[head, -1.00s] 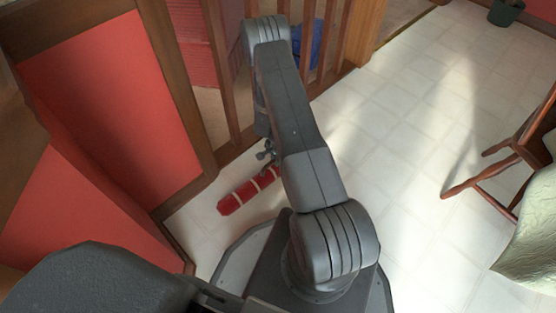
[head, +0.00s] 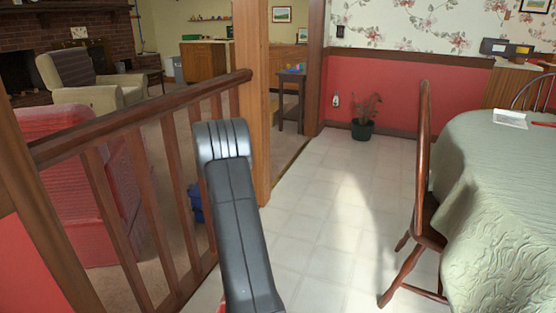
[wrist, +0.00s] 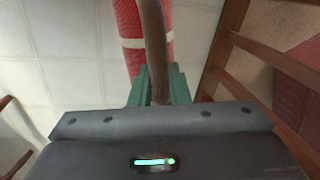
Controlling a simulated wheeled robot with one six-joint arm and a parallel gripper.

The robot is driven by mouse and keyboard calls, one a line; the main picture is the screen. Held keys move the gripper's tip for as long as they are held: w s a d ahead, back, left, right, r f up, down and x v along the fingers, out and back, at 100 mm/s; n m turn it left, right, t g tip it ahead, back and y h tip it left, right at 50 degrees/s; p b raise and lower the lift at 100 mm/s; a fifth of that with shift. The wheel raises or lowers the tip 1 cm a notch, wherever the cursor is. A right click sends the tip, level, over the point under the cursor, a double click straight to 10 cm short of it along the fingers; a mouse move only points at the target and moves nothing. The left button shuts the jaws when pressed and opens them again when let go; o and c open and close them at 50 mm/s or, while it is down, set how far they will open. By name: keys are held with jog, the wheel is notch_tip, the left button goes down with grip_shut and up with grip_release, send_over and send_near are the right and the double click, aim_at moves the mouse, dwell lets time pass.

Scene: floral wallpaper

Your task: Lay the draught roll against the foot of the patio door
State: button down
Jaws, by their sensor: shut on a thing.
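The draught roll (wrist: 128,20) is red with pale bands. In the wrist view it lies beyond my fingers, over the pale tiles. A thick brown cord-like strap (wrist: 152,35) runs from the roll's side down between the green fingers of my gripper (wrist: 158,78), which is shut on it. Whether the roll touches the floor is unclear. In the head view my arm hides the gripper, and only a sliver of red (head: 222,305), perhaps the roll, shows at the bottom edge. I see no patio door in either view.
A wooden railing (head: 140,190) stands close on the left, before a carpeted room with armchairs. A wooden chair (head: 425,200) and a cloth-covered table (head: 500,190) stand right. A potted plant (head: 363,118) is by the far wall. The tiled floor (head: 330,190) between is clear.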

jog(key=s+d+r+n, duration=0.1)
jog(key=d+r+n, duration=0.1)
jog(key=d+r, duration=1.25)
notch_tip(320, 180, up, 20)
jog(key=s+p, duration=0.2)
jog(key=p, duration=2.9)
jog(key=shift+s+a+f, duration=0.15)
jog(key=shift+s+a, duration=0.05)
jog(key=shift+a, duration=0.2)
